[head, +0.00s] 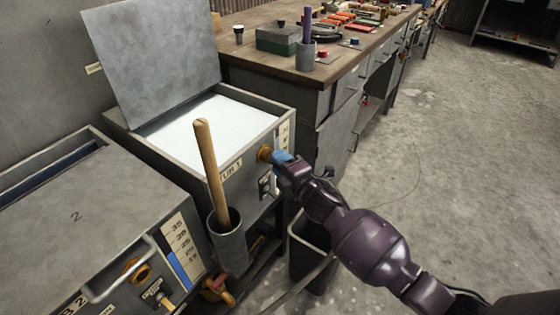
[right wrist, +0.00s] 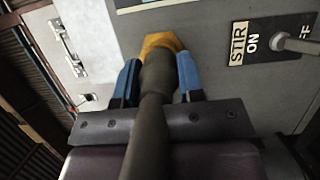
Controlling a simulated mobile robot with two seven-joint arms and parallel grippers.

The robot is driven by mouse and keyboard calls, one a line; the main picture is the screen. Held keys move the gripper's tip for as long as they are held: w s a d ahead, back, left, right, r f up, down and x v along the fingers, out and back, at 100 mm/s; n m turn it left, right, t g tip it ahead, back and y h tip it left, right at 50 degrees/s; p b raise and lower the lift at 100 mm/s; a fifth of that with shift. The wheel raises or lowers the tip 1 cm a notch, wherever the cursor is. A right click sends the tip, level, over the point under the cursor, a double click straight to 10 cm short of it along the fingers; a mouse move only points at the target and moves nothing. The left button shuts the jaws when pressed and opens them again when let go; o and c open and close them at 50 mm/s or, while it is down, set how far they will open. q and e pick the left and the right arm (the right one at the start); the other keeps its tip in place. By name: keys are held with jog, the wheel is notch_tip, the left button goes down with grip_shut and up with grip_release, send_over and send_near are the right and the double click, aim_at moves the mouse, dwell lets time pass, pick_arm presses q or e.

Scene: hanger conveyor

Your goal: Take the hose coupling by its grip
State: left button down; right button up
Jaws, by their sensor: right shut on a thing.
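The hose coupling's dark grip (right wrist: 158,78) lies between the two blue fingers of my right gripper (right wrist: 158,82) in the right wrist view. My right gripper (head: 283,161) is shut on it at the front of the open tank (head: 240,178) in the head view. A brass hex fitting (right wrist: 162,42) sits against the grey panel just beyond the fingertips. It also shows in the head view (head: 264,153). The dark hose (right wrist: 150,145) runs back from the grip over my gripper's palm. In the head view my fingers hide the coupling. My left gripper is not in view.
A wooden-handled tool (head: 206,160) stands in a grey holder (head: 230,243) left of my gripper. A STIR switch (right wrist: 280,40) is beside the fitting. A dark bin (head: 312,245) is below my arm. A cluttered workbench (head: 300,72) stands behind; the floor at right is clear.

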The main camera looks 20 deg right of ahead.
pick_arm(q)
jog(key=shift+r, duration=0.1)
